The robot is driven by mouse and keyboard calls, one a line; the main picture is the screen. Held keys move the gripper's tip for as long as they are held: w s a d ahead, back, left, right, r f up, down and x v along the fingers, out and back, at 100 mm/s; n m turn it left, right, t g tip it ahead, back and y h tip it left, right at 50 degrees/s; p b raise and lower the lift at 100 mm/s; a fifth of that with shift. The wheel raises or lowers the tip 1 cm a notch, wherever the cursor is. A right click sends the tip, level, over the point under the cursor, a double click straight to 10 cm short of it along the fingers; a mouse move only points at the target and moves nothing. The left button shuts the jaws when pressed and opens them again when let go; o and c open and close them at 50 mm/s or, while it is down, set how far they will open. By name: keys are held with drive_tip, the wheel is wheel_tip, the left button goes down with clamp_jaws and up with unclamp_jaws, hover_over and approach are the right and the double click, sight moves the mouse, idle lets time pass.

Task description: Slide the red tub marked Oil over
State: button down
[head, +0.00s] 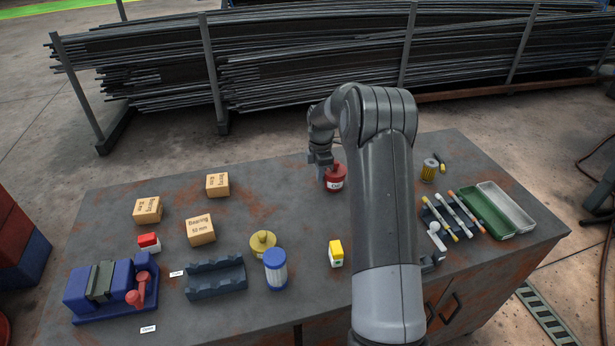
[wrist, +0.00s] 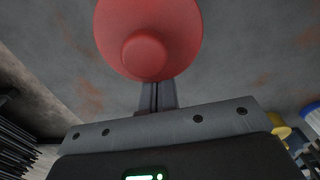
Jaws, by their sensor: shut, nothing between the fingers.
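The red tub marked Oil (head: 335,180) stands upright on the grey table, right of the middle and toward the far side. In the wrist view its round red lid and knob (wrist: 148,45) fill the top middle. My gripper (head: 321,171) is shut and empty, at the tub's far left side in the head view. In the wrist view the shut fingers (wrist: 156,95) reach to the tub's near edge and partly pass under its outline. I cannot tell whether they touch it. My arm covers the table to the right of the tub.
Cardboard boxes (head: 200,230) stand to the left. A yellow tub (head: 262,243), a blue-capped jar (head: 275,269) and a yellow box (head: 336,253) stand nearer. A green case (head: 486,212) and pens lie right. The table around the red tub's left is clear.

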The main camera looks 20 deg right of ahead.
idle(0.3)
drive_tip(key=a, duration=0.4)
drive_tip(key=shift+a, duration=0.25)
wheel_tip(320, 180, up, 10)
drive_tip(key=s+a+r+m+t, duration=0.1)
drive_tip(key=s+a+r+m, duration=0.25)
drive_tip(key=s+r, duration=0.6)
drive_tip(key=s+a+r+m+t, duration=0.15)
drive_tip(key=s+r+m, duration=0.3)
drive_tip(key=s, duration=0.65)
drive_tip(key=s+a+r+m+t, duration=0.1)
drive_tip(key=s+r+m+t, duration=0.3)
drive_tip(key=s, duration=0.6)
drive_tip(key=s+f+m, duration=0.4)
drive_tip(key=s+m, duration=0.2)
drive_tip(key=s, duration=0.5)
drive_tip(key=shift+a+f+g, duration=0.2)
drive_tip(key=shift+a+g, duration=0.25)
drive_tip(key=shift+s, duration=0.1)
idle(1.9)
